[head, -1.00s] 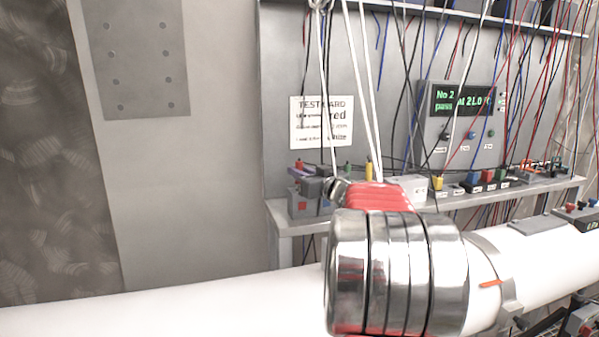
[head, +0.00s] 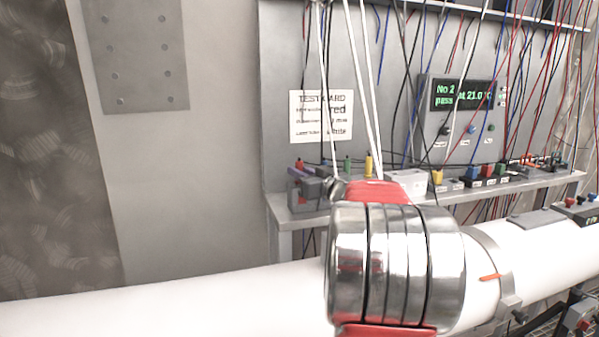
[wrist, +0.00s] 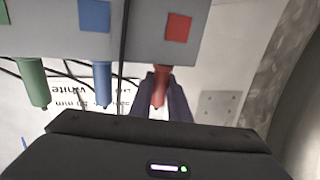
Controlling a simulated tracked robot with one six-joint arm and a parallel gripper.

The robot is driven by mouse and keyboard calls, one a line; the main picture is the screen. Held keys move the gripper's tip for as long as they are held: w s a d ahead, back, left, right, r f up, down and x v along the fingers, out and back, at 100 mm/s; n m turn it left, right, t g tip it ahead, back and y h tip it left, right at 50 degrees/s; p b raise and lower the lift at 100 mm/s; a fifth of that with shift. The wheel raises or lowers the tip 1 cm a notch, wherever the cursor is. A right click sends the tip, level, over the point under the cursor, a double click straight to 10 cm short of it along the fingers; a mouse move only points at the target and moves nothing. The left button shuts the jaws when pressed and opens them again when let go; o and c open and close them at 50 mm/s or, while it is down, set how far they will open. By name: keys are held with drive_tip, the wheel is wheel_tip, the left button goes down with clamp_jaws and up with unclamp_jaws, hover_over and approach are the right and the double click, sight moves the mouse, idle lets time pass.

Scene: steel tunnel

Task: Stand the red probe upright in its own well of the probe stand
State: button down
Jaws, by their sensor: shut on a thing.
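The red probe (wrist: 159,92) stands between the dark jaws of my gripper (wrist: 164,82) in the wrist view, which is upside down. My gripper is shut on it. The probe lines up with the red square on the grey probe stand (wrist: 137,40), and its lower end meets the stand's edge there. It stands about as tall as the blue probe (wrist: 102,83) and the green probe (wrist: 32,82). I cannot tell how deep it sits in the well. In the head view the red probe's top (head: 299,164) shows at the stand's left end; my arm hides part of the stand.
A yellow probe (head: 368,164) stands at the right. A test card (head: 321,117) hangs on the panel behind, and a display (head: 462,96) is to the right. Many cables hang in front.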

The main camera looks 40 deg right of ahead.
drive_tip(key=shift+f, duration=0.15)
drive_tip(key=c, duration=1.6)
unclamp_jaws()
drive_tip(key=v, duration=1.3)
drive_tip(key=shift+s+f, duration=0.15)
drive_tip(key=shift+s, duration=0.25)
